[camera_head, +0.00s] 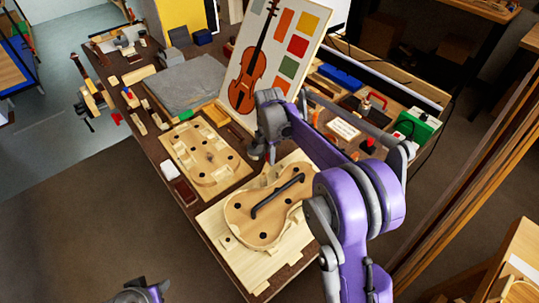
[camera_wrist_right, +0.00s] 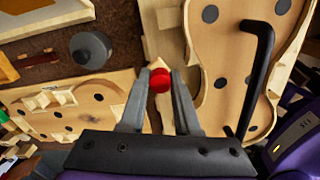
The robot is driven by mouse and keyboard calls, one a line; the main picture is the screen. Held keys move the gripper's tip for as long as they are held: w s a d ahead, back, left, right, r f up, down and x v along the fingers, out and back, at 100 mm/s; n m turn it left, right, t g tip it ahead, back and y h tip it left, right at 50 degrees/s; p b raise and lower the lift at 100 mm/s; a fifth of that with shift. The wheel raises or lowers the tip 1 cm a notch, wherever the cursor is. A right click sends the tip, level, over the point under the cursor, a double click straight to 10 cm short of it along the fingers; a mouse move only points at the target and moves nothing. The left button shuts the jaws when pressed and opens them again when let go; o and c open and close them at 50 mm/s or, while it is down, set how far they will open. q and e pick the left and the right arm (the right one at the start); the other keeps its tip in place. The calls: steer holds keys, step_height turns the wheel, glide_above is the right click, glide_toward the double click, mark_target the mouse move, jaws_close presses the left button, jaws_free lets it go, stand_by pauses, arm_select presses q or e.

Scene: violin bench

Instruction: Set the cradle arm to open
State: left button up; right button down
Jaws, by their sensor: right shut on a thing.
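A pale wooden cradle (camera_head: 235,255) on the bench holds a violin body (camera_head: 240,215) with dark round spots. A black bent bar (camera_head: 277,196) lies across it and also shows at the right of the right wrist view (camera_wrist_right: 257,80). My right gripper (camera_head: 266,156) is at the cradle's far side. In the right wrist view its fingers (camera_wrist_right: 160,84) are shut on a red round knob (camera_wrist_right: 160,79), beside the violin body. A pale wooden piece lies beyond the knob; I cannot tell how they join. My left gripper (camera_head: 140,292) is partly in view at the bottom edge.
A second wooden board with a violin-shaped form (camera_head: 205,158) lies to the left of the cradle. A grey slab (camera_head: 193,84) and an upright violin chart (camera_head: 272,50) stand farther back. Small tools and a green box (camera_head: 415,125) crowd the right side.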

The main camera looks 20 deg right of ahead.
steer(key=c, duration=0.6)
jaws_free()
step_height(320, 180, up, 11)
steer(key=shift+f+p, duration=0.1)
steer(key=shift+p, duration=0.2)
steer(key=s+a+r+m+t, duration=0.2)
steer(key=s+m, duration=0.7)
steer(key=s, duration=0.4)
steer(key=s+f+m+t, duration=0.1)
steer(key=s+f+m, duration=0.1)
steer(key=s, duration=0.3)
steer(key=s+a+f+m+t+p, duration=0.1)
steer(key=s+f+m, duration=0.2)
steer(key=s+m, duration=0.1)
steer(key=s+a+f+m+t, duration=0.1)
steer(key=s+f+m, duration=0.1)
steer(key=s+m, duration=0.2)
steer(key=shift+s+f, duration=0.2)
steer(key=shift+s, duration=1.4)
